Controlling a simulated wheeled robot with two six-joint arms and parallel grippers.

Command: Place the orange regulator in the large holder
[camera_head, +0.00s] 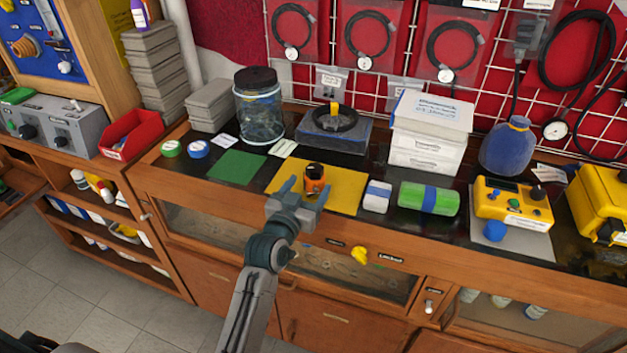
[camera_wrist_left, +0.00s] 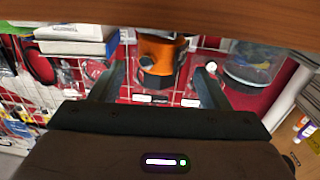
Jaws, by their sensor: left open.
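The orange regulator (camera_head: 314,180), with a black top and a dark band, stands upright on the yellow mat (camera_head: 345,190). My left gripper (camera_head: 307,190) is open at the regulator's near side, with one finger to each side of it. In the left wrist view, which is upside down, the regulator (camera_wrist_left: 158,55) shows between the two spread fingers (camera_wrist_left: 161,80), with gaps on both sides. A black ring-shaped holder (camera_head: 335,119) with a yellow part sits on a grey block behind the mat; I take it as the large holder. My right gripper is not in view.
A green mat (camera_head: 236,167) lies left of the yellow one. A glass jar (camera_head: 259,108) and white boxes (camera_head: 431,131) flank the grey block. A small white-blue block (camera_head: 377,196) and a green roll (camera_head: 429,199) stand close on the right. The wooden counter edge runs under my left arm.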

